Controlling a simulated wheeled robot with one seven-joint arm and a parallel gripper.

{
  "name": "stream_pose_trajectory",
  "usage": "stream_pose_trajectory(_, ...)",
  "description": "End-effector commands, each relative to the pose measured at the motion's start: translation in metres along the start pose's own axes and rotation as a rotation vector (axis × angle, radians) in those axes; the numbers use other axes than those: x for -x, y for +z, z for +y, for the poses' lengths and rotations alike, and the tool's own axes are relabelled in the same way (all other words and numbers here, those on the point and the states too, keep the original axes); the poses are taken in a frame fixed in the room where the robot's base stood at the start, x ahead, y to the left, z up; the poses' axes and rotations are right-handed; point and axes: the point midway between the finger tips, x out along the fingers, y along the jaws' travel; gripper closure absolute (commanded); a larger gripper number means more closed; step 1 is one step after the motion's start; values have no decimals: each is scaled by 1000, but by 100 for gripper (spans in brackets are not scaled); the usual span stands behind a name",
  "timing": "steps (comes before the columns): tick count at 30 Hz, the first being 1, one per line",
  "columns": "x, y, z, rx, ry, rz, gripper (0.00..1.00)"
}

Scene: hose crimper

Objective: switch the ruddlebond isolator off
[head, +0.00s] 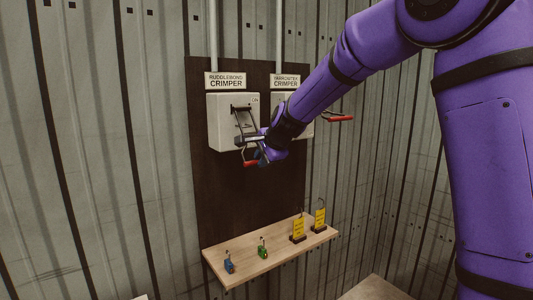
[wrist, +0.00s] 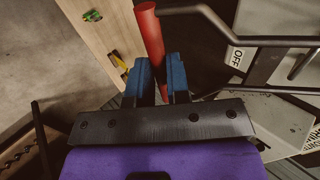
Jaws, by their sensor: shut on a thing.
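The ruddlebond isolator is a pale grey box (head: 222,125) under the sign "RUDDLEBOND CRIMPER" (head: 226,81). "ON" shows at its upper right; an "OFF" label (wrist: 237,57) shows in the wrist view. Its dark bent lever runs to a red grip (head: 249,163), seen in front of the board just below the box. My gripper (head: 261,156) is at this grip. In the wrist view my blue fingers (wrist: 160,72) are shut on the red grip (wrist: 150,30), one on each side. My gripper hides part of the lever in the head view.
A second isolator, signed "CRIMPER" (head: 285,84), is partly hidden behind my arm; its red grip (head: 339,118) sticks out right.

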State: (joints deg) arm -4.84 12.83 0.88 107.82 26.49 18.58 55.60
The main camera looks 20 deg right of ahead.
Motion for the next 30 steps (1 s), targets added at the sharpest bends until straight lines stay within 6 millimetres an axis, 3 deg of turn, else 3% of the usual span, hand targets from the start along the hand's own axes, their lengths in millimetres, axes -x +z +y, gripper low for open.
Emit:
stream_pose_trajectory(18,-79,1,-19,1,20,-5,100)
stream_pose_trajectory(30,-104,2,-36,2,24,-6,100)
